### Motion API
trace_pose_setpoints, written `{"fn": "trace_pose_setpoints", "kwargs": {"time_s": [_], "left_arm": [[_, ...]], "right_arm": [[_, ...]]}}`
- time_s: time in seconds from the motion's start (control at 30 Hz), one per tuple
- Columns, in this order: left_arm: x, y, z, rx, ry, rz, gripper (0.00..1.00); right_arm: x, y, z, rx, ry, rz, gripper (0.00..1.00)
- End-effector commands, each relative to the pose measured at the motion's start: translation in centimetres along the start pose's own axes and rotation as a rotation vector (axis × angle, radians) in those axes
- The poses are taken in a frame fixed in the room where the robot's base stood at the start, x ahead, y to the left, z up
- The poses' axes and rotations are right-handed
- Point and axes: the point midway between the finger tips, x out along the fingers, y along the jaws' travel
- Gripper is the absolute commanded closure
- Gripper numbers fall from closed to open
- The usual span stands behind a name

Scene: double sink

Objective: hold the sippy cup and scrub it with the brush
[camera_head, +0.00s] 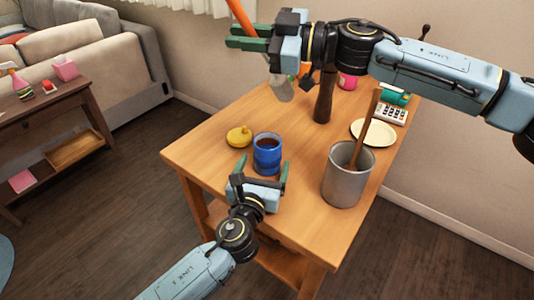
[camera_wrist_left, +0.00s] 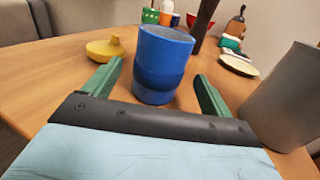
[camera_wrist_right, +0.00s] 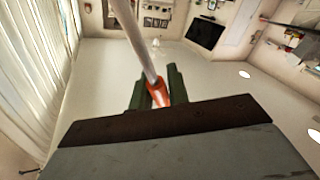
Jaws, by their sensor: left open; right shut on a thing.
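The blue sippy cup (camera_head: 267,156) stands upright and open-topped on the wooden table; its inside looks dark. A yellow lid-like piece (camera_head: 239,136) lies to its left. My left gripper (camera_head: 261,172) is open at the cup's near side. In the left wrist view the cup (camera_wrist_left: 164,65) stands between and slightly beyond the spread fingertips (camera_wrist_left: 157,88). My right gripper (camera_head: 247,38) is shut on the orange handle of the brush (camera_head: 241,16), above the table's far side.
A grey metal canister (camera_head: 345,186) holding a wooden stick stands right of the cup. The table's left front corner is clear.

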Motion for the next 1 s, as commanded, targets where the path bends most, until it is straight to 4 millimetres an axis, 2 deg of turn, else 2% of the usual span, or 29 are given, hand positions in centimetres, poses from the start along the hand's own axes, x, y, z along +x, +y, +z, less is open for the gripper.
{"fn": "trace_pose_setpoints", "kwargs": {"time_s": [0.1,0.3,0.7,1.0], "left_arm": [[2.2,0.0,0.1,-0.001,0.000,0.001,0.16],[4.2,0.0,0.0,-0.001,0.000,0.001,0.16],[4.8,0.0,0.0,-0.001,0.001,0.000,0.16],[4.8,0.0,0.0,-0.001,0.001,0.000,0.54]], "right_arm": [[0.0,0.0,0.0,0.000,0.000,0.000,1.00],[0.0,0.0,0.0,0.000,0.000,0.000,1.00],[0.0,0.0,0.0,0.000,0.000,0.000,1.00],[0.0,0.0,0.0,0.000,0.000,0.000,1.00]]}}
